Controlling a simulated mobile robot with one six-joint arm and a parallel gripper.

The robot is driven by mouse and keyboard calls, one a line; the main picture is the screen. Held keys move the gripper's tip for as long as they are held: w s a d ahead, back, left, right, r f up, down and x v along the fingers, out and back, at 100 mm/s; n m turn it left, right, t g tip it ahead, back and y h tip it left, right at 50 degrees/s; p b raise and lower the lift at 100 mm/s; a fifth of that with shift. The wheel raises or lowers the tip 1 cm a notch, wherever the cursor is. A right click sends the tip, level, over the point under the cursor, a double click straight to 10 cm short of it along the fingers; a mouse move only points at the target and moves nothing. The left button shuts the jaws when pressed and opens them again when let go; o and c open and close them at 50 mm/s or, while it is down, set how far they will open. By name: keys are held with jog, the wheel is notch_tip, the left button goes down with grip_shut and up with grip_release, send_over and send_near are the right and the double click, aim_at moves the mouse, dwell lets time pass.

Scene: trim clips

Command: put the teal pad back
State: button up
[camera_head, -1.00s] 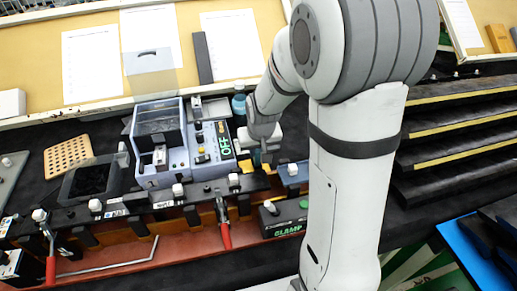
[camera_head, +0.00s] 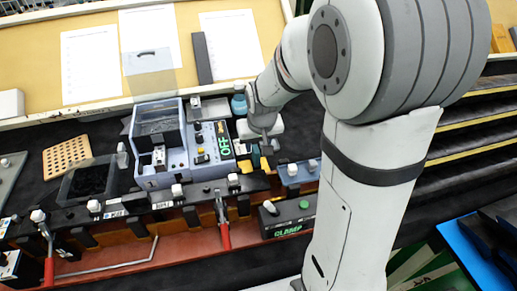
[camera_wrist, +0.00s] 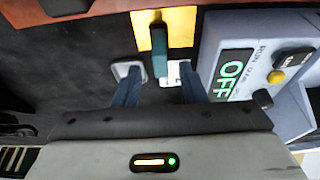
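The teal pad (camera_wrist: 159,50) is a narrow upright-looking piece over a yellow patch (camera_wrist: 181,24) in the wrist view. In the head view the spot beside the OFF panel is partly covered by my gripper (camera_head: 267,150). In the wrist view my gripper (camera_wrist: 158,75) is open, with one blue finger on each side. The teal pad lies beyond the gap between the fingertips, roughly in line with it. I see nothing held; contact with the pad cannot be made out.
The grey-blue machine with the green OFF display (camera_head: 224,146) stands close by the gripper. A teal jar (camera_head: 239,104) stands behind it. A red-handled clamp (camera_head: 222,230) and the clamp box (camera_head: 288,217) are in front. A perforated tan block (camera_head: 67,154) lies at left.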

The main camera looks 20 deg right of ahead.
jog(key=v, duration=0.8)
jog(key=s, duration=1.7)
jog(key=shift+d+r+g, duration=0.3)
jog(key=shift+d, duration=0.05)
jog(key=shift+w, duration=0.1)
dwell(0.4)
jog(key=shift+c, duration=0.2)
